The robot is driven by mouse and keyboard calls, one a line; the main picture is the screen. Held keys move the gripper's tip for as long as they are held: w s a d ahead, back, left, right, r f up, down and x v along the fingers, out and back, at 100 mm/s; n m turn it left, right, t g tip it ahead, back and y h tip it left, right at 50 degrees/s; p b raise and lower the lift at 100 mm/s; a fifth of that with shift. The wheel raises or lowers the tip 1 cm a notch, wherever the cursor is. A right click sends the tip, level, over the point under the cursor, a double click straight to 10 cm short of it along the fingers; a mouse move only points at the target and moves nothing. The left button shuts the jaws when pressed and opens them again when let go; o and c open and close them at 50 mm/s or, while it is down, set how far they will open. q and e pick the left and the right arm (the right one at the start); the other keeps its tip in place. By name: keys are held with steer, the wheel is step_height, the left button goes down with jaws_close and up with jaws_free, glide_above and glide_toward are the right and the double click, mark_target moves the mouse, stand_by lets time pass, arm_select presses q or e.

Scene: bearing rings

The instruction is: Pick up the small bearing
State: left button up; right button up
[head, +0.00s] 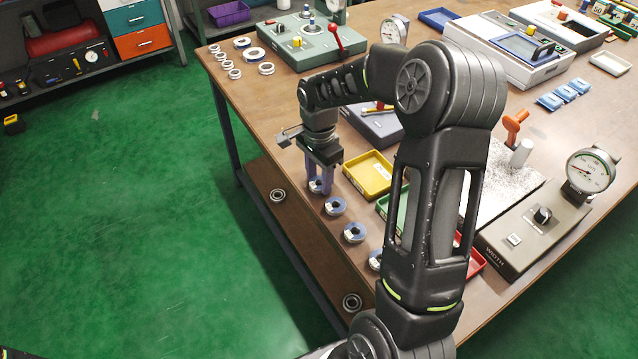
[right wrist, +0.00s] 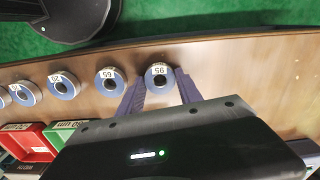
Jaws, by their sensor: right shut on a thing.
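A row of small blue-and-silver bearings with white number labels lies along the table's near left edge. My right gripper (head: 320,186) points down at the far end of this row. Its purple fingers are shut on the small bearing (head: 315,187) there. In the right wrist view, this bearing (right wrist: 159,77) sits between the fingertips, its label facing up. It appears at table level; I cannot tell whether it touches the table. The neighbouring bearings (head: 335,206) and (head: 354,233) stand apart from the fingers. My left gripper is out of view.
Yellow (head: 368,174) and green (head: 393,212) trays lie right of the row. A grey dial gauge station (head: 530,225) stands farther right. White rings (head: 266,69) lie at the far left corner. Loose bearings (head: 277,195) rest on the lower shelf.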

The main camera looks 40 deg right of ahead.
mark_target(319, 182)
jaws_close()
step_height(319, 182, up, 10)
steer(key=shift+b, duration=0.35)
stand_by(0.4)
stand_by(0.4)
